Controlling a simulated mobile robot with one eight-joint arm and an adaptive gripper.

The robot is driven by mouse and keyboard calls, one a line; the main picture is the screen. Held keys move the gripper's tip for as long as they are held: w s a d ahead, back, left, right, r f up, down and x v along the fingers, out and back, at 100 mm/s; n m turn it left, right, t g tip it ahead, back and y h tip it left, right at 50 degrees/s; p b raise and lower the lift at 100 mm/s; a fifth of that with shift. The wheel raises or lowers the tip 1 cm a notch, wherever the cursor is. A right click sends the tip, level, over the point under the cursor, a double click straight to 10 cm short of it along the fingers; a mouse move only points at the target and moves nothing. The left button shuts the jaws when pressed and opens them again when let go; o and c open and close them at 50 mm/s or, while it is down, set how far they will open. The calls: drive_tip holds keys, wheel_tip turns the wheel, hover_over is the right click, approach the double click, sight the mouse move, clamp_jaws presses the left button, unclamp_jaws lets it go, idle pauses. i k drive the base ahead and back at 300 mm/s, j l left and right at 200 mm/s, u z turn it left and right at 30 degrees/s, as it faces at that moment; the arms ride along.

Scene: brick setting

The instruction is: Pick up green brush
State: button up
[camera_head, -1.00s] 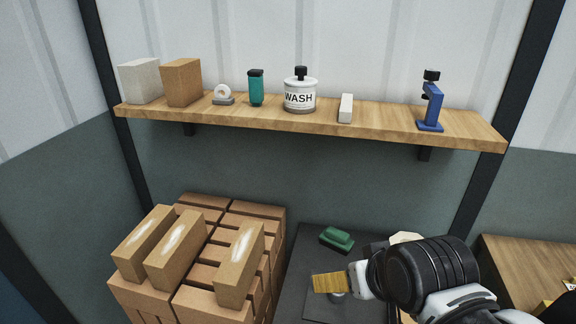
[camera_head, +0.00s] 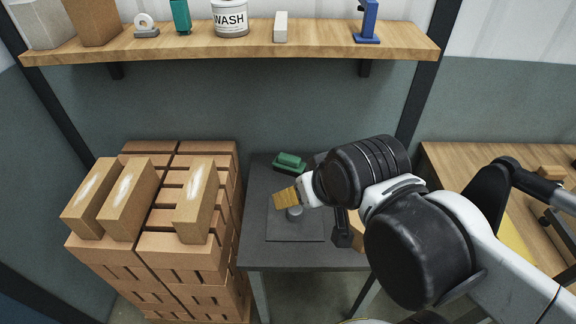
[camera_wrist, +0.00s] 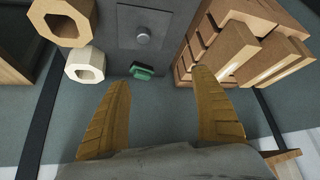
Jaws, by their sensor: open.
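The green brush (camera_head: 290,162) lies at the back of a dark grey table (camera_head: 262,255), beside the wall. It also shows in the wrist view (camera_wrist: 142,71), between my two spread fingers but beyond their tips. My gripper (camera_head: 287,197) has yellowish fingers and hovers over the table, in front of the brush in the head view. In the wrist view my gripper (camera_wrist: 162,78) is open and empty, apart from the brush. My arm hides the right part of the table.
A small round knob (camera_head: 294,212) stands on a plate on the table. Stacked bricks (camera_head: 150,245) rise close on the left. A wooden shelf (camera_head: 250,42) hangs above, with a WASH tub (camera_head: 230,18).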

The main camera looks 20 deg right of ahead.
sight(287, 164)
drive_tip(key=i+j+z, duration=0.1)
drive_tip(key=j, duration=0.9)
drive_tip(key=i+j, duration=0.1)
drive_tip(key=j, duration=0.85)
drive_tip(key=i, duration=0.55)
drive_tip(key=z, duration=0.05)
